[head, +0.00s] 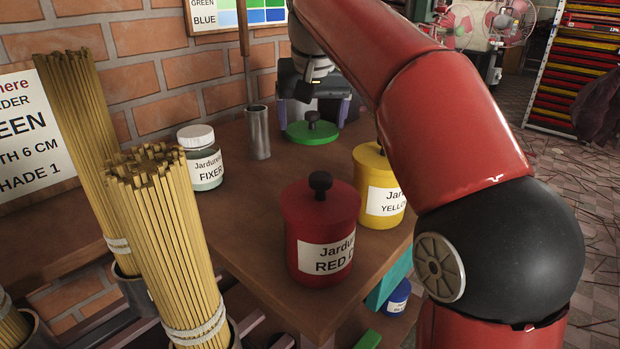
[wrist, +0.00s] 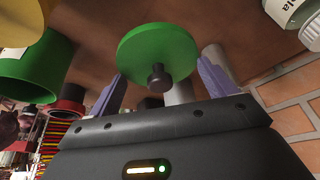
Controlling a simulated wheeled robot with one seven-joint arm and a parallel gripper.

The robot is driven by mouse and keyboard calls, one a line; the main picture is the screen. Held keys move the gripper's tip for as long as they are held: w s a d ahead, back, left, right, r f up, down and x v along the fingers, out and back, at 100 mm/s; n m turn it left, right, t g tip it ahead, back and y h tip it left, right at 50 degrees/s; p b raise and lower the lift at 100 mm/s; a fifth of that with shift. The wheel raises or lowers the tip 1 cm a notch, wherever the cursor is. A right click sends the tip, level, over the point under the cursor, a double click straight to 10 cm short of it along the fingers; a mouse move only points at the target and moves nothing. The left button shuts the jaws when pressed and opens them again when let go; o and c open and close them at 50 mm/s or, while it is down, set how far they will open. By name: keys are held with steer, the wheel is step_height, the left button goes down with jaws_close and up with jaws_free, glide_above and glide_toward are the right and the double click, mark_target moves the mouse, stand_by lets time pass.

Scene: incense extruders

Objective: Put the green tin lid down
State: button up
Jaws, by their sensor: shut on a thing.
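The green tin lid (head: 298,134) is a flat green disc with a black knob, at the back of the wooden table in the head view. My gripper (head: 318,108) also shows in the head view, just behind the lid. I cannot tell whether the lid touches the table. An open green tin (wrist: 35,75) shows at the left of the wrist view; my arm hides that area in the head view.
A red tin (head: 320,215) and a yellow tin (head: 372,165) stand on the table (head: 235,225). A metal cylinder (head: 258,135) and the fixer jar (head: 203,165) stand left of the lid. Bundles of sticks (head: 180,240) stand front left. Table between the jar and red tin is clear.

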mark_target(313, 134)
step_height(313, 134, down, 9)
steer(key=shift+f+b, duration=0.2)
steer(key=shift+b, duration=1.05)
steer(key=shift+f, duration=0.1)
steer(key=o, duration=0.9)
steer(key=shift+c, duration=0.2)
steer(key=shift+r, duration=0.4)
steer(key=p+v, duration=0.3)
steer(key=v, duration=0.8)
steer(key=shift+s+r, duration=0.2)
steer(key=shift+s, duration=0.05)
